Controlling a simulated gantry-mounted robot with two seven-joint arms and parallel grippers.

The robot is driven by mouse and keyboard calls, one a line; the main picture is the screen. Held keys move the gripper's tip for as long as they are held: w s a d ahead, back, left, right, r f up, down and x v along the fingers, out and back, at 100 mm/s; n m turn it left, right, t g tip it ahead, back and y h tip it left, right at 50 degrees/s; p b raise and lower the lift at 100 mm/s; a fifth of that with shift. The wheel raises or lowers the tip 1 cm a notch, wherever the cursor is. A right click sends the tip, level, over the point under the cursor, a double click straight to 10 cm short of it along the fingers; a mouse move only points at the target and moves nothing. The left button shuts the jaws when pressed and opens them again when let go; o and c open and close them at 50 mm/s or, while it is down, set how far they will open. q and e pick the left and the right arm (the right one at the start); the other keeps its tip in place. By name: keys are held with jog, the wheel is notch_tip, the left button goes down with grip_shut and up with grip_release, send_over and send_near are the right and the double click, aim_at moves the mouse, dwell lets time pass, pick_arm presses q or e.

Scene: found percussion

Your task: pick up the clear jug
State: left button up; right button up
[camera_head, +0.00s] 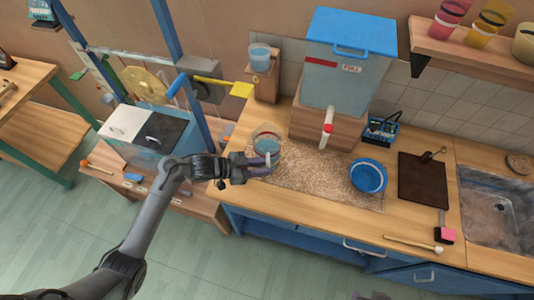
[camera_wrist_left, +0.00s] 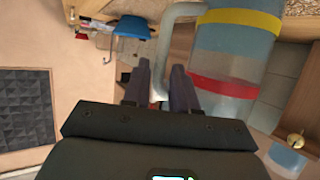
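The clear jug (camera_head: 267,142) stands upright on the speckled mat at the left of the counter, with a bluish band and a reddish band showing. My left gripper (camera_head: 262,167) is at its near side in the head view. In the left wrist view the jug (camera_wrist_left: 232,60) is large, with yellow and red bands, and its pale handle (camera_wrist_left: 160,58) passes between the two dark fingers of my left gripper (camera_wrist_left: 161,85). The fingers stand apart, with a gap beside the handle. The lower handle is partly hidden. My right gripper does not show.
A blue bowl (camera_head: 368,176) sits on the mat (camera_head: 310,187) to the right. A lidded dispenser (camera_head: 345,75) with a red-tipped tap (camera_head: 327,130) stands behind. A smaller container (camera_head: 260,57) is on a wooden stand. The counter's front edge is close to my left arm.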

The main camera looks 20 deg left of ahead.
pick_arm(q)
jog(key=x, duration=0.4)
jog(key=shift+w+d+f, duration=0.1)
jog(key=shift+w+d, duration=0.05)
jog(key=shift+d, duration=0.05)
jog(key=shift+c, duration=0.2)
grip_shut()
dwell(1.0)
